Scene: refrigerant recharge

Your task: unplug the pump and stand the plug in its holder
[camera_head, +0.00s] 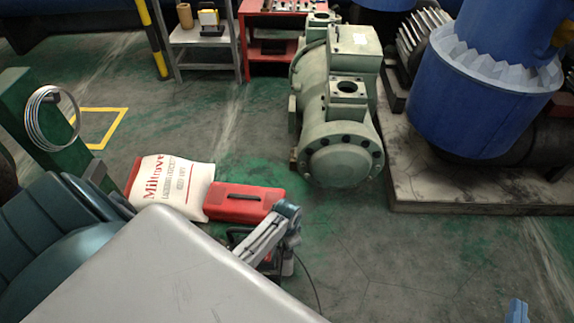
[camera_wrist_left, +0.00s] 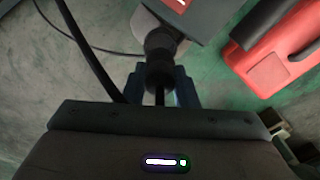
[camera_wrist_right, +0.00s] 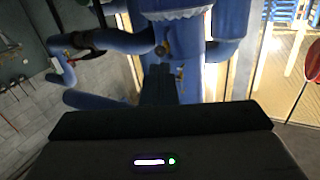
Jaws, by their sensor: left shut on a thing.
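In the left wrist view, my left gripper (camera_wrist_left: 160,84) is shut on a black plug (camera_wrist_left: 160,76). The plug lines up with a dark round socket (camera_wrist_left: 161,42) on a grey machine (camera_wrist_left: 208,14), apparently the pump; I cannot tell whether they touch. In the head view, the pump (camera_head: 287,266) is mostly hidden behind my grey arm parts, and so is my left gripper. My right gripper (camera_head: 517,311) shows as a blue tip at the bottom right. In the right wrist view its fingers (camera_wrist_right: 159,85) are together and empty. I cannot make out the plug's holder.
A red case (camera_head: 240,203) and a white sack (camera_head: 172,185) lie beside the pump. A black cable (camera_wrist_left: 82,50) crosses the left wrist view. A green compressor (camera_head: 335,120) and a blue machine (camera_head: 480,90) stand beyond. The floor at right front is clear.

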